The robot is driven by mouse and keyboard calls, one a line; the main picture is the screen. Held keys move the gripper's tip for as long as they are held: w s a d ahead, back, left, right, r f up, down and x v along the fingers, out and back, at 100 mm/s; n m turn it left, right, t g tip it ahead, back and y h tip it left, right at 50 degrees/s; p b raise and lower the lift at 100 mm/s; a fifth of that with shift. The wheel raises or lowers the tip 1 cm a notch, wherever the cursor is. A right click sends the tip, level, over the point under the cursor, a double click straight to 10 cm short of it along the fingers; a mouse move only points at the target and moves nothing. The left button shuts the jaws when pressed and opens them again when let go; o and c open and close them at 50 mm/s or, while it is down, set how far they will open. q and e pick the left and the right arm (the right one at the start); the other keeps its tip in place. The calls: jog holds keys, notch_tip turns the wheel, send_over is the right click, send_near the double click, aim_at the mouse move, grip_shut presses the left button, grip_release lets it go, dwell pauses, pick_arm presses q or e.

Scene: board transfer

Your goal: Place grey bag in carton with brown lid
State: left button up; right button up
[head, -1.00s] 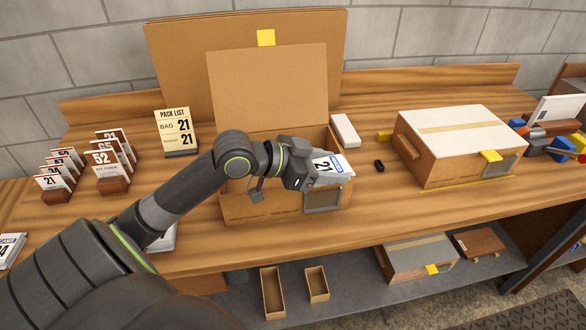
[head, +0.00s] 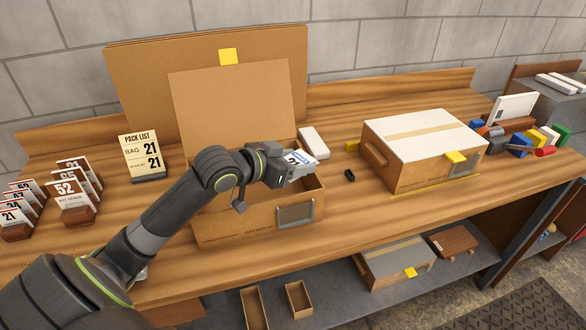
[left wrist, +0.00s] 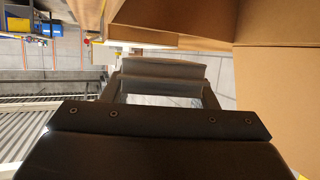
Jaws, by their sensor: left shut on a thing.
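The grey bag (head: 299,168), with a white and blue label, is in the jaws of my left gripper (head: 281,172). In the left wrist view the bag (left wrist: 163,74) shows as a grey band between the fingers. The carton with brown lid (head: 240,224) stands open on the bench, its lid (head: 232,108) raised at the back. The gripper and bag are over the carton's opening, near its right side. My arm hides part of the opening. My right gripper is out of view.
A white-topped carton (head: 424,132) stands to the right, with a small black item (head: 350,175) and a white box (head: 314,142) between. A pack list card (head: 141,155) reading 21 and numbered cards (head: 66,192) stand left. Small bins (head: 298,299) lie below.

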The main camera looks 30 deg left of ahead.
pick_arm(q)
notch_tip(320, 180, down, 2)
jog(key=shift+f, duration=0.1)
jog(key=shift+f, duration=0.55)
jog(key=o, duration=1.2)
jog(key=shift+c, duration=0.2)
